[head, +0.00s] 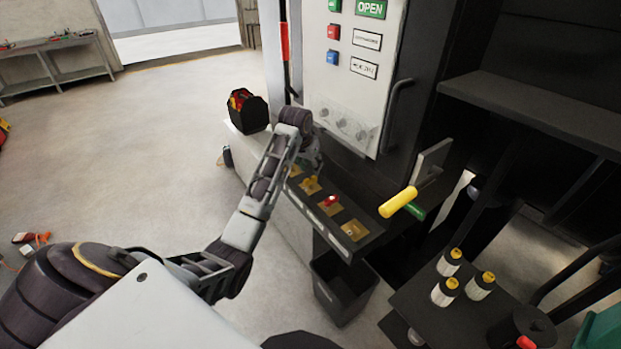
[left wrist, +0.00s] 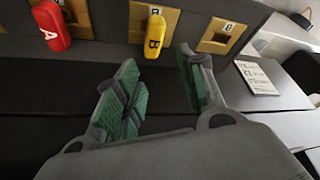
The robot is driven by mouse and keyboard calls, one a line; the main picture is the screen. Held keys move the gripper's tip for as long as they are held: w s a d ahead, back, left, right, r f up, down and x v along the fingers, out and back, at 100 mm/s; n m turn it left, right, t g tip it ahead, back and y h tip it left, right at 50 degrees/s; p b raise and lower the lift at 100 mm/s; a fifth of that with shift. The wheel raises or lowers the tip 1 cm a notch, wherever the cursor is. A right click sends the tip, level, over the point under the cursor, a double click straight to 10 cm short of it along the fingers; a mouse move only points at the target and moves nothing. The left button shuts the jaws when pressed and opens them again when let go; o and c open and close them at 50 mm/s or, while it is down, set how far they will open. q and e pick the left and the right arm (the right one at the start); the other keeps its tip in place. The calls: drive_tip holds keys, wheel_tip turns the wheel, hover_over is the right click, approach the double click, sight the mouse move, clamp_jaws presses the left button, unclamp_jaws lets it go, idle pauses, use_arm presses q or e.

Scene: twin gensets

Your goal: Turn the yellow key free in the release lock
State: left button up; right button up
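The yellow key (head: 311,181), marked B, sits in a brass lock plate on the dark ledge below the control panel. In the left wrist view the yellow key (left wrist: 154,38) stands just beyond the fingertips, roughly in line with the gap between them. My left gripper (left wrist: 156,62) is open and empty, its green-padded fingers spread apart. In the head view my forearm and wrist hide most of this gripper. A red key (head: 331,200), marked A (left wrist: 52,28), is in the neighbouring plate. My right gripper is not in view.
An empty brass plate (left wrist: 217,33) lies right of the yellow key in the wrist view. Another brass plate (head: 355,230) is at the ledge's near end. A yellow-gripped lever (head: 398,202) juts out to the right. A black bin (head: 343,288) stands below. Floor at left is mostly clear.

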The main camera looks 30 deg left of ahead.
sight(311, 178)
use_arm(q)
drive_tip(key=m, duration=0.1)
drive_tip(key=s+m+h, duration=0.1)
drive_tip(key=m, duration=0.2)
drive_tip(key=shift+s+a+f+h, duration=0.3)
drive_tip(key=shift+a+f+h, duration=0.1)
drive_tip(key=shift+s+f+m, duration=0.15)
drive_tip(key=shift+f+m, duration=0.05)
drive_tip(key=shift+m, duration=0.6)
drive_tip(key=shift+b+x, duration=0.45)
drive_tip(key=shift+x, duration=2.2)
drive_tip(key=shift+s+d, duration=0.1)
drive_tip(key=shift+c, duration=0.5)
clamp_jaws()
